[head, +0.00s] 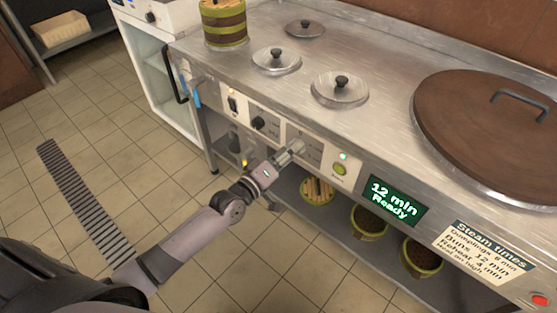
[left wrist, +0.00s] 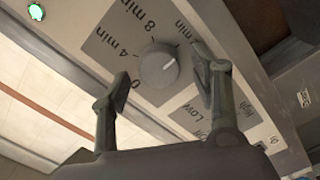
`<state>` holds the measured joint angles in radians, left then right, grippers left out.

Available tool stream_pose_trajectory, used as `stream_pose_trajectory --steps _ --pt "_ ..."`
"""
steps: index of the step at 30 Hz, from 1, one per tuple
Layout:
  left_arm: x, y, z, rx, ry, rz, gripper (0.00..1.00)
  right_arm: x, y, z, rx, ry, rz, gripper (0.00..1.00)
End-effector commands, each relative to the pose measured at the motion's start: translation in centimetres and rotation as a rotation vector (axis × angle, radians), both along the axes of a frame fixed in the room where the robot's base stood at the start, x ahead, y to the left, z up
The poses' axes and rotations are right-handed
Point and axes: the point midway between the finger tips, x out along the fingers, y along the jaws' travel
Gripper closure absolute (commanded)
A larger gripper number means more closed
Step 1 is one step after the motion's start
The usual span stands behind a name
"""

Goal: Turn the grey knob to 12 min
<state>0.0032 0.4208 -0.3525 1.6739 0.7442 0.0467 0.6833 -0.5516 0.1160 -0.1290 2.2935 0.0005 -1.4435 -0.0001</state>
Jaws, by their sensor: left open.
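The grey knob (left wrist: 157,68) sits on the panel in the left wrist view, on a dark scale reading 0, 4 min, 8 min and a partly hidden "min" mark. A light pointer line on the knob faces right and slightly up, roughly toward the partly hidden mark. My left gripper (left wrist: 162,62) is open, with one finger on each side of the knob; contact cannot be told. In the head view my left gripper (head: 288,154) is at the front panel and hides the knob. The display (head: 392,201) reads "12 min Ready". My right gripper is not in view.
A "Steam times" sign (head: 485,250) lists buns at 12 min. Baskets (head: 369,222) stand on the shelf below.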

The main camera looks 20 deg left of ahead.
Motion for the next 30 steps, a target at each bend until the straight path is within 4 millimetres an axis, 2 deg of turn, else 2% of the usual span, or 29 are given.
stream_pose_trajectory --steps 12,16,22,30 --pt "-7.6 2.7 -0.2 0.002 0.005 -0.001 0.43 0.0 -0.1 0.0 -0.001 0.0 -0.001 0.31" --pt "-9.4 3.4 -0.2 0.001 0.004 -0.001 0.43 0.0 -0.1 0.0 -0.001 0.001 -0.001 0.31" --pt "-10.7 3.9 -0.1 0.001 0.001 0.0 0.43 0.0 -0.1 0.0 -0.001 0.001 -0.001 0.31" --pt "-10.8 3.9 0.0 0.0 0.0 -0.001 0.43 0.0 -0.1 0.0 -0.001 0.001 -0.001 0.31"
